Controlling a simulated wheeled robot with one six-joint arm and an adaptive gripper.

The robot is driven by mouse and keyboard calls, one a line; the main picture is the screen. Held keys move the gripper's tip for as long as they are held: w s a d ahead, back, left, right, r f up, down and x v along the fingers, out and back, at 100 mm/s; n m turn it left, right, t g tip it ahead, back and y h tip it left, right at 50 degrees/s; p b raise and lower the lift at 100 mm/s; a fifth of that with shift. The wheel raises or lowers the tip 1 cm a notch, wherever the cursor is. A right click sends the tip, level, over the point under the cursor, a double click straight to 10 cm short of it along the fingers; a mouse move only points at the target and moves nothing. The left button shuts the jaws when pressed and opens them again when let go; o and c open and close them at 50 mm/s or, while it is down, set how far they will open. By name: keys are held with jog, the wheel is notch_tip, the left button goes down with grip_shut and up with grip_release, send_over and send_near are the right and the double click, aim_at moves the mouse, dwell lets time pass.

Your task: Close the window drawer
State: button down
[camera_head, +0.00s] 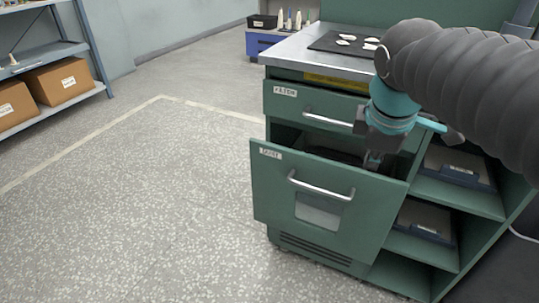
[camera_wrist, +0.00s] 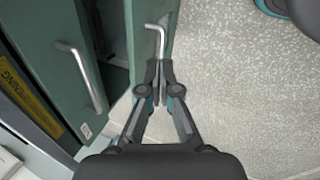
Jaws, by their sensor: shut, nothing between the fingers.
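The window drawer (camera_head: 270,193) is the lower green drawer of the cabinet, with a clear window (camera_head: 318,211) in its front and a bar handle (camera_head: 321,187). It stands pulled out, its inside partly visible behind the front. My gripper (camera_head: 373,160) is shut and empty, pointing down near the top right edge of the drawer front. In the wrist view the shut fingertips (camera_wrist: 160,72) overlap the near end of the drawer's handle (camera_wrist: 158,40). I cannot tell whether they touch the handle or the front.
A closed upper drawer (camera_head: 292,105) with a handle sits above. The metal worktop (camera_head: 290,62) holds a dark mat with white pieces. Open shelves (camera_head: 465,195) with trays are at right. Speckled floor at left is free; a rack (camera_head: 95,55) with cardboard boxes stands far left.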

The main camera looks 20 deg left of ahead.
aim_at(268, 151)
jog(key=w+a+f+n+b, duration=0.1)
jog(key=a+n+b, duration=0.1)
jog(key=a+n, duration=0.8)
jog(key=w+a+f+n+b, duration=0.1)
jog(key=a+n, duration=0.5)
jog(key=a, duration=0.8)
jog(key=shift+h, duration=0.3)
jog(key=w+x, duration=0.1)
jog(key=x, duration=0.2)
jog(key=b+x, duration=0.1)
jog(key=x, duration=0.3)
jog(key=w+r+b+x, duration=0.1)
jog(key=x, duration=0.3)
jog(key=shift+w+f, duration=0.1)
jog(key=shift+w, duration=0.25)
jog(key=shift+w+n, duration=0.3)
jog(key=shift+w, duration=0.2)
